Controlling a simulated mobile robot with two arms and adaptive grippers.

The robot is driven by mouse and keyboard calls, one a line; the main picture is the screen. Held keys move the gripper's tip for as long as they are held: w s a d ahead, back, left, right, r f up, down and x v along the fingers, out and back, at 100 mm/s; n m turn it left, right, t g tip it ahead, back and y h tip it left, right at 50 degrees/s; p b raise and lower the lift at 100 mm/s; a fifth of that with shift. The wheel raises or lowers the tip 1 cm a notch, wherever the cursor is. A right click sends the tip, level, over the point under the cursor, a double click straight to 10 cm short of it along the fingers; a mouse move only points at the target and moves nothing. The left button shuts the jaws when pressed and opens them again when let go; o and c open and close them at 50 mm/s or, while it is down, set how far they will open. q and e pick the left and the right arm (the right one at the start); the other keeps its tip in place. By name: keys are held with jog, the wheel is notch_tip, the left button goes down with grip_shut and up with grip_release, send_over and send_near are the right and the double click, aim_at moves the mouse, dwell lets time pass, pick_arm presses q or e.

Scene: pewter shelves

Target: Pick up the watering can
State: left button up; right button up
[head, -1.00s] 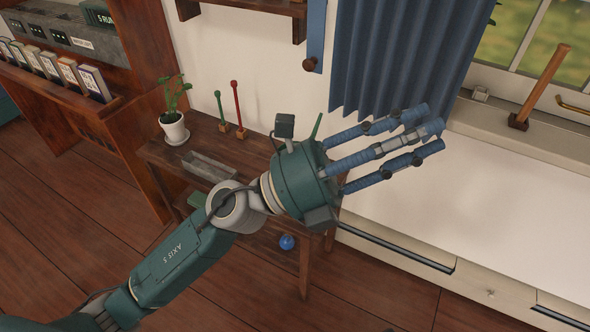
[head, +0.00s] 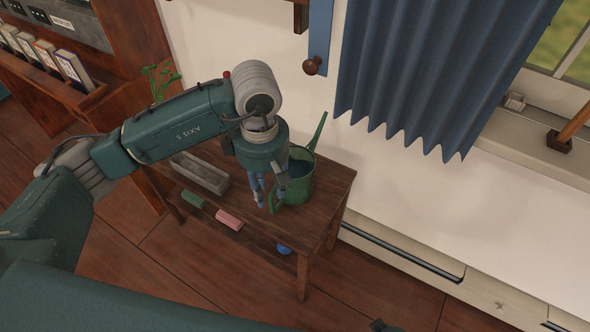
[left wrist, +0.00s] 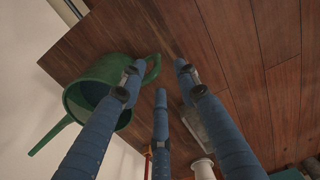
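The green watering can (head: 302,186) stands upright on a small dark wooden table (head: 335,190), its spout pointing up and right. In the left wrist view, the can (left wrist: 75,97) is at the left, with its handle reaching right between the fingers. My left gripper (head: 266,200) points down at the can's handle side and hides part of it. Its blue fingers (left wrist: 160,88) are spread apart around the handle. I cannot tell whether any finger touches it. My right gripper is not in view.
A grey tray (head: 200,173) lies on the table left of the can. A green block (head: 192,199), a pink block (head: 229,219) and a blue ball (head: 283,249) are lower down. A potted plant (head: 160,80) is partly hidden by my arm.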

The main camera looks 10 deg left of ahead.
aim_at(269, 195)
pick_arm(q)
notch_tip(269, 195, down, 3)
jog(key=shift+f, duration=0.1)
notch_tip(269, 195, down, 4)
jog(key=shift+w+d+f, duration=0.15)
jog(key=shift+f, duration=0.35)
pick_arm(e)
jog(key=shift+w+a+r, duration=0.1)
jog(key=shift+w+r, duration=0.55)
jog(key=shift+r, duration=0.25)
pick_arm(q)
grip_shut()
jog(key=shift+w+r, duration=0.1)
jog(key=shift+w, duration=0.1)
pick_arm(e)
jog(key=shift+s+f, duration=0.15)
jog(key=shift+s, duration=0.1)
